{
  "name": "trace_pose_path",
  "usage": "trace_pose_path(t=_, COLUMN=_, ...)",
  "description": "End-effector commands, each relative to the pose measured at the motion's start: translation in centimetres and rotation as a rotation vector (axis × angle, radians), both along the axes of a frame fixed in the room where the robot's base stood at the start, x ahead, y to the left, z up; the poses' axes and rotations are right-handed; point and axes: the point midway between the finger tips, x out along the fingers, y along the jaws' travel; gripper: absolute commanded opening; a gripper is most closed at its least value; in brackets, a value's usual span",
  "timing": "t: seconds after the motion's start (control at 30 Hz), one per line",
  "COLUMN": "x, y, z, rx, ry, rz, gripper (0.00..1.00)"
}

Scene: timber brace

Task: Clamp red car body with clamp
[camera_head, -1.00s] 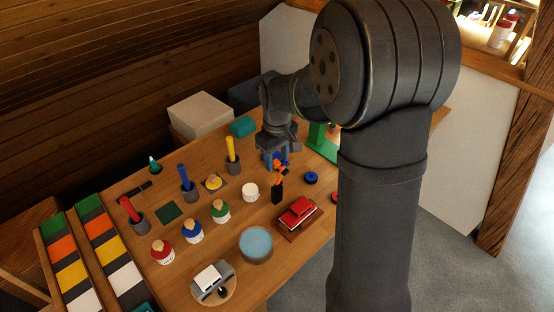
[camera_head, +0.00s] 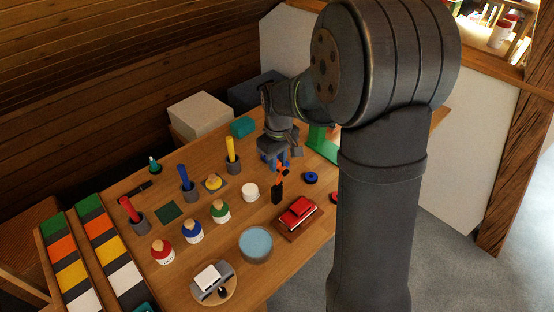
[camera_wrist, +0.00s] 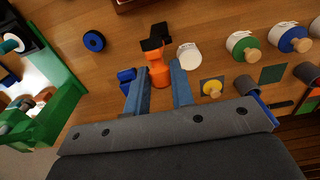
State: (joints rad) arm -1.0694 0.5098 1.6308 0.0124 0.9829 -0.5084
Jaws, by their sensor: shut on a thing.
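The red car body (camera_head: 298,211) sits on a brown wooden block at the front right of the bench. The clamp (camera_wrist: 158,70), orange with black ends, is between the two fingers of my gripper (camera_wrist: 160,88) in the wrist view. My gripper is shut on it. In the head view my gripper (camera_head: 278,160) is behind and above the car body, and the clamp (camera_head: 281,172) shows below it, with its black end near the bench. The clamp is apart from the car body. Whether its black end touches the bench cannot be told.
Several paint jars, brush cups and a blue-topped round container (camera_head: 256,244) fill the left and front. A green frame (camera_head: 322,141) stands behind at right.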

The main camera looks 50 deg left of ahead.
Motion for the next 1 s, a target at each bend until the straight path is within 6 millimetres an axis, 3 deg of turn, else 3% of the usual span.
trace_pose_path(t=0.43, x=0.1, y=-3.3, z=-0.5, rx=0.268, ry=-0.002, rz=-0.006, gripper=0.0)
trace_pose_path(t=1.0, x=0.0, y=-7.6, z=-3.1, rx=0.253, ry=0.002, rz=-0.001, gripper=0.0)
